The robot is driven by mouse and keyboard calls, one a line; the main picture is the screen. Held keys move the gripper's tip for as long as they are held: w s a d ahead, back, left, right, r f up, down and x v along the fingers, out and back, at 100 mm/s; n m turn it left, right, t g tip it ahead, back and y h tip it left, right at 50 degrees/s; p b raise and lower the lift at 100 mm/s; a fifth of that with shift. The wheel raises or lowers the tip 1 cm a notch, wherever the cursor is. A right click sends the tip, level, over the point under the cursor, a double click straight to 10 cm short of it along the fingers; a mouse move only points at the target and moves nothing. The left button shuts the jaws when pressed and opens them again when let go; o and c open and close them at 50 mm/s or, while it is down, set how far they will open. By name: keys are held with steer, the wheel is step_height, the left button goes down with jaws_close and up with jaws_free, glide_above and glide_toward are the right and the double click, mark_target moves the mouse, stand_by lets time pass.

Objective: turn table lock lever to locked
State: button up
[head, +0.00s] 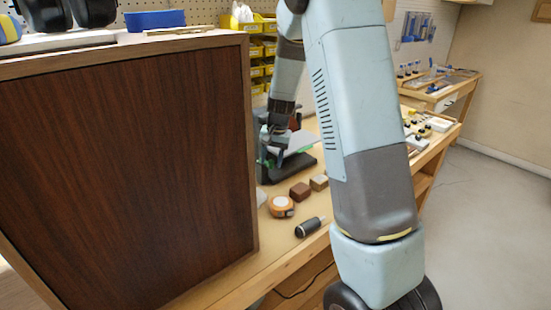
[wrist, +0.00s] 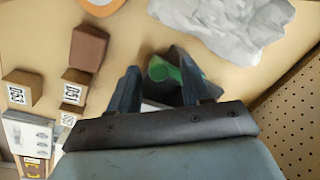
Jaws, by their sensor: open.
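A small machine with a black base (head: 292,167) stands on the bench behind the dark wooden cabinet's right edge. My gripper (head: 275,145) is at this machine, partly hidden by my own arm and the clutter around it. In the wrist view my gripper (wrist: 160,76) is open, with its two fingers apart. A green part (wrist: 162,69) on a dark piece shows between and just beyond the fingertips. It may be the lock lever, but its shape and setting are not clear. I cannot tell whether the fingers touch it.
The large wooden cabinet (head: 130,150) blocks the left. An orange tape measure (head: 281,206), a brown block (head: 300,191) and a black cylindrical tool (head: 309,227) lie in front of the machine. A grey crumpled-looking thing (wrist: 225,22) and a pegboard (wrist: 295,125) are near my gripper.

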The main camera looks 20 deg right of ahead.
steer(key=shift+f, duration=0.1)
steer(key=shift+c, duration=0.4)
jaws_close()
steer(key=shift+w+d, duration=0.1)
steer(key=shift+d+n, duration=0.1)
steer(key=shift+n, duration=0.4)
steer(key=shift+o, duration=0.4)
jaws_free()
step_height(320, 180, up, 14)
steer(key=d, duration=0.2)
steer(key=shift+s+f, duration=0.2)
steer(key=shift+s, duration=0.1)
